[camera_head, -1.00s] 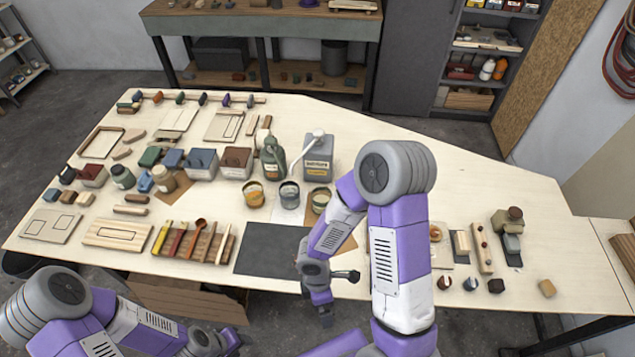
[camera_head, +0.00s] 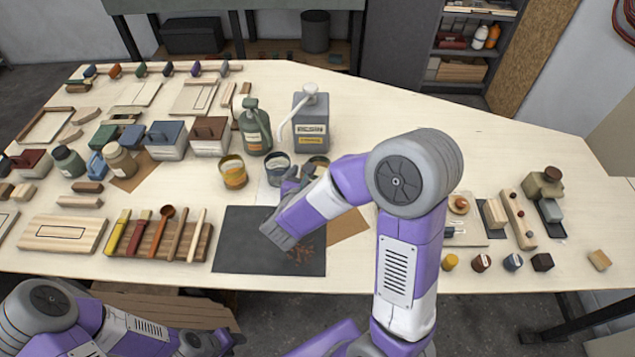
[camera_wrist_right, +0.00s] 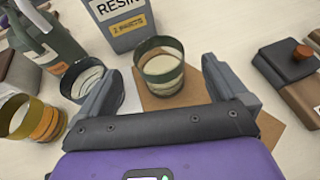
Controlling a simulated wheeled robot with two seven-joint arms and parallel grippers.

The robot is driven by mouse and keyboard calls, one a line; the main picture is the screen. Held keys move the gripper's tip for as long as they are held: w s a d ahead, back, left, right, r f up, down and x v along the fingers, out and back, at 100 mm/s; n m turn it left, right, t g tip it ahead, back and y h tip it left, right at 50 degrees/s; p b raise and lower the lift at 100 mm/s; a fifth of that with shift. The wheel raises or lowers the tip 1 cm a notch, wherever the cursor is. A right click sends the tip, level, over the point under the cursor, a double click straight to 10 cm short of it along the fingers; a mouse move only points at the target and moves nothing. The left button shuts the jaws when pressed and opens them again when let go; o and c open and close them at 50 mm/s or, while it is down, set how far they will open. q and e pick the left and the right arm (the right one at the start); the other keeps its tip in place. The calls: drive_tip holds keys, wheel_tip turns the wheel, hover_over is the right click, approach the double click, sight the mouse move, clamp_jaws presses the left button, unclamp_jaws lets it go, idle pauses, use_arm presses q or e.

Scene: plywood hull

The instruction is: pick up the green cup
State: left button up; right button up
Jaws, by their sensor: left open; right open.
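The green cup (camera_wrist_right: 160,72) is a dark green, open-topped cup with a pale band, upright on a brown sheet in the right wrist view. In the head view the green cup (camera_head: 318,162) is partly hidden behind my right forearm. My right gripper (camera_wrist_right: 160,66) is open, its fingers to either side of the cup's outline; I cannot tell whether the tips reach past its near wall. In the head view my right gripper (camera_head: 292,182) is mostly covered by its own wrist. My left gripper (camera_head: 222,342) is low at the bottom edge, empty, away from the table.
A blue-grey cup (camera_head: 278,168) and an orange-yellow cup (camera_head: 233,172) stand just left of the green one. Behind are a grey resin can (camera_head: 311,125) and a green bottle (camera_head: 254,130). A dark mat (camera_head: 235,250) lies in front. The table's back right is clear.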

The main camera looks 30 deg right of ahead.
sight(322, 163)
drive_tip(key=x, duration=0.7)
drive_tip(key=shift+a+f+b, duration=0.15)
drive_tip(key=shift+f+b, duration=0.15)
drive_tip(key=shift+b, duration=0.1)
drive_tip(key=c, duration=1.1)
